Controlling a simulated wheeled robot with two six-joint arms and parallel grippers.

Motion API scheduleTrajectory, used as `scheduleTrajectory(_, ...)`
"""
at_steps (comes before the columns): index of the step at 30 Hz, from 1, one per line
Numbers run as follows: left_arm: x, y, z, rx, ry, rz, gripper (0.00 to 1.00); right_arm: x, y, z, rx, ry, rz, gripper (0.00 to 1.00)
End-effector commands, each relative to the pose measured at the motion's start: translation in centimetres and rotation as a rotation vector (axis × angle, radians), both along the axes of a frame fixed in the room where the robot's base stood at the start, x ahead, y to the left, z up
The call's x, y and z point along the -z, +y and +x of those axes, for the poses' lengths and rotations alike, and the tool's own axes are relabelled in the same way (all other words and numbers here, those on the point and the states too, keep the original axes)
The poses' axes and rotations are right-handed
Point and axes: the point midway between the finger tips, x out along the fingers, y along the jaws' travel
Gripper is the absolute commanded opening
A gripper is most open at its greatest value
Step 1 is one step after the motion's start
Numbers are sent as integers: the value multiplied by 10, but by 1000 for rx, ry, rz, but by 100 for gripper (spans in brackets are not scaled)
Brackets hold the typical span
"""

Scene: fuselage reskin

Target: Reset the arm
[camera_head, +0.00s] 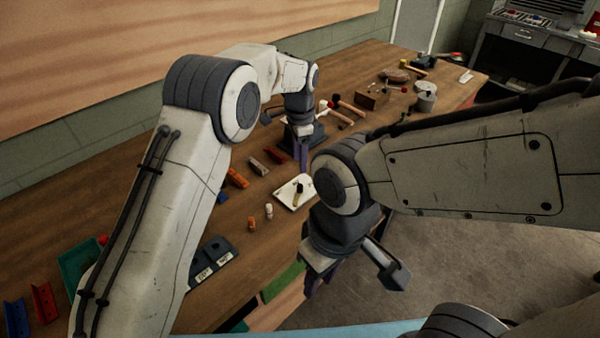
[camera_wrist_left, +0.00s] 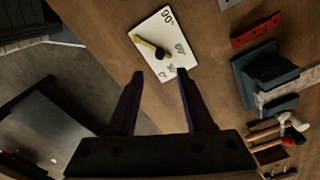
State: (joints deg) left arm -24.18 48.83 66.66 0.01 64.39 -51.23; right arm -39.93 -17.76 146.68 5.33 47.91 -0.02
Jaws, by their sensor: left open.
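My left gripper (camera_head: 302,155) hangs over the wooden workbench with its purple fingers pointing down, near a white card. It also shows in the left wrist view (camera_wrist_left: 160,73), open and empty, fingers well apart. The card shows in the head view too (camera_head: 285,202). My right gripper (camera_head: 318,283) is lower, at the bench's front edge, pointing down.
A dark blue vise-like block (camera_wrist_left: 262,75) and hammers (camera_wrist_left: 280,128) lie to the card's right in the wrist view. In the head view, orange blocks (camera_head: 237,178), a dark labelled holder (camera_head: 217,262) and a green tray (camera_head: 72,265) sit on the bench. Grey floor (camera_head: 430,270) is clear.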

Motion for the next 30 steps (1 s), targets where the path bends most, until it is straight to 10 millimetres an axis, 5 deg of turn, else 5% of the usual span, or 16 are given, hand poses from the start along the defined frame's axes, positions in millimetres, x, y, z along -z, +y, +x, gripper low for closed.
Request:
scheduleTrajectory(20,-16,-1,-4,-6,0,-1,52,2,0,0,0,0,0,34)
scheduleTrajectory(25,-46,-6,-43,-81,-4,-16,52,1,0,0,0,0,0,34)
scheduleTrajectory(30,-82,-1,-125,-235,-1,-38,52,2,0,0,0,0,0,34)
